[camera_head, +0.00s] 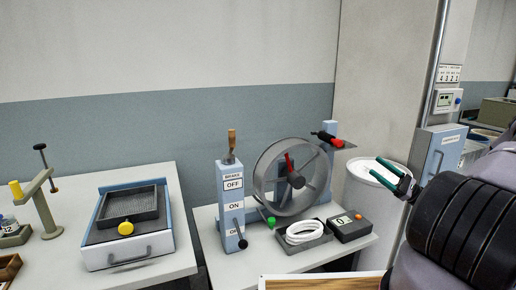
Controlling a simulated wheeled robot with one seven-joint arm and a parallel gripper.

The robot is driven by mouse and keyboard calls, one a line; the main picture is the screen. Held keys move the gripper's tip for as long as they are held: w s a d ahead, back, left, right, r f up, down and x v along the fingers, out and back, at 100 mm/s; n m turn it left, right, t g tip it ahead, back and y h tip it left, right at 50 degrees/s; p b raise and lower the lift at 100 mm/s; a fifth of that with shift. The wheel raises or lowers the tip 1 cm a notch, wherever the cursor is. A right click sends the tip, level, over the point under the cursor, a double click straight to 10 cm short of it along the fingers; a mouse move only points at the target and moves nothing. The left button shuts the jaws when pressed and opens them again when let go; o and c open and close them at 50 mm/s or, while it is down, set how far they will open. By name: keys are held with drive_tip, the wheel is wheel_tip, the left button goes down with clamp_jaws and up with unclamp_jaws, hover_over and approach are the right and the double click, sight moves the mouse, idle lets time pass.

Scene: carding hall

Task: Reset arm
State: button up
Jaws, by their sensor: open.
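My gripper (386,171) shows at the right of the head view, at the end of my dark, ribbed arm. Its two green-tipped fingers are apart and point to the left. I see nothing between them. The gripper is in the air, in front of a white drum (368,215) as seen from here, and apart from the bench equipment.
A grey wheel (290,178) stands on the right table (208,222) with a blue brake post (230,207), a white coil (305,231) and a dark counter box (349,227). The left table (179,257) holds a blue-sided tray unit (126,248). A blue cabinet (436,150) stands at right.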

drive_tip(key=s+a+r+n+g+h, duration=0.5)
drive_tip(key=a+r+g, duration=0.1)
drive_tip(key=a+g, duration=0.1)
drive_tip(key=s+a+r+n+g+h, duration=0.4)
drive_tip(key=a+r+n+g+h, duration=0.15)
drive_tip(key=a, duration=0.25)
drive_tip(key=s+a+r+n+t+h, duration=0.1)
drive_tip(key=s+r+n+t+h, duration=0.2)
drive_tip(key=s+r+t+h, duration=0.6)
drive_tip(key=s+r, duration=0.4)
drive_tip(key=r, duration=0.3)
drive_tip(key=shift+a, duration=0.2)
